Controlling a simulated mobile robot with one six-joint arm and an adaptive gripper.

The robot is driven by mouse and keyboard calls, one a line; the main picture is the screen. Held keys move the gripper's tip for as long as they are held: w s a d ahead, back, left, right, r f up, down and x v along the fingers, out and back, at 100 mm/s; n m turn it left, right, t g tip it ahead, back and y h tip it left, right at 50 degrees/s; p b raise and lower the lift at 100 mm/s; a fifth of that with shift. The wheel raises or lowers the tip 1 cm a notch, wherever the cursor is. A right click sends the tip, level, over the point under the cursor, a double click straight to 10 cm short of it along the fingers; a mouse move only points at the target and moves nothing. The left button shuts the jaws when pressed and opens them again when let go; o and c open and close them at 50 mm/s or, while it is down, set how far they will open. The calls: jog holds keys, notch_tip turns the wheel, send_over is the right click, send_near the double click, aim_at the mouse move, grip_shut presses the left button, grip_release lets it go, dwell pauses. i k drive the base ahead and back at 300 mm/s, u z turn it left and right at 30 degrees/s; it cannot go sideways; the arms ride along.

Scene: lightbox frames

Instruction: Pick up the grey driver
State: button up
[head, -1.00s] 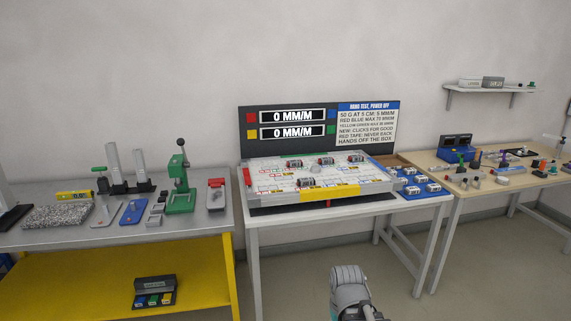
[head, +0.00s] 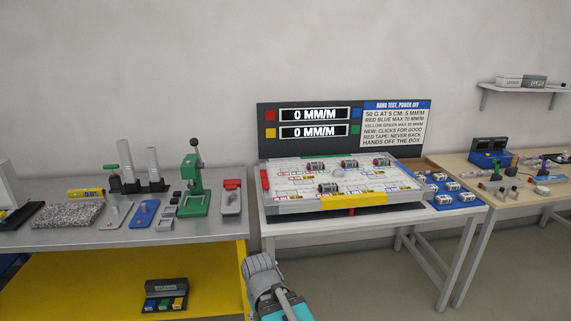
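I cannot make out a grey driver for certain in the head view. Several small tools stand or lie on the wooden bench (head: 463,174) at the far right, among them upright ones with green and purple parts, too small to tell apart. A grey and teal part of my arm (head: 265,280) shows at the bottom, in front of the gap between the left and middle tables. My gripper's fingers do not show.
A white table (head: 370,220) in the middle bears a large test box (head: 290,205) and a blue tray (head: 440,205) of small parts. A metal bench (head: 100,238) with a green press (head: 193,190) stands left. Open floor (head: 365,285) lies in front of the middle table.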

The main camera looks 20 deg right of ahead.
aim_at(319, 165)
jog(key=u, duration=0.15)
jog(key=i, duration=0.8)
jog(key=z, duration=0.5)
jog(key=i, duration=0.8)
jog(key=z, duration=0.65)
jog(key=k, duration=0.9)
jog(key=z, duration=0.15)
jog(key=i, duration=0.25)
